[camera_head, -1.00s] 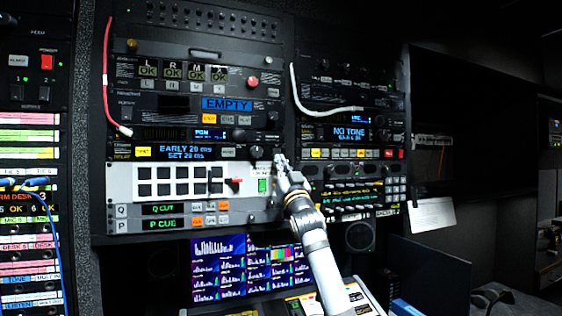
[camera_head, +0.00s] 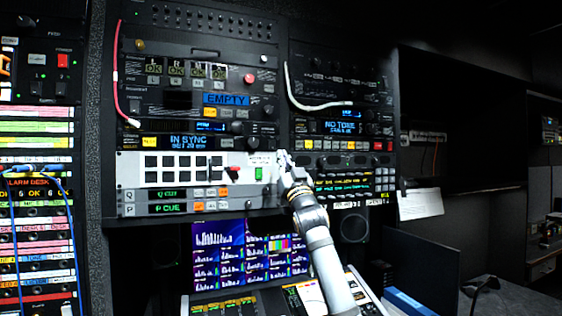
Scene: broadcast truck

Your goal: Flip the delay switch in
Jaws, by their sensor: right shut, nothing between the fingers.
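The delay unit is a dark rack panel whose blue display (camera_head: 188,142) reads "IN SYNC" with a smaller setting line below. A lit yellow button (camera_head: 148,142) is left of the display, and a dark round knob (camera_head: 254,142) is to its right. My left gripper is out of view.
Below is a white panel (camera_head: 137,169) with dark square buttons and a green-lit switch (camera_head: 259,174). A red cable (camera_head: 117,75) and a white cable (camera_head: 300,100) hang on the racks. Monitors (camera_head: 217,262) and a console stand below. A patch bay (camera_head: 35,200) is at left.

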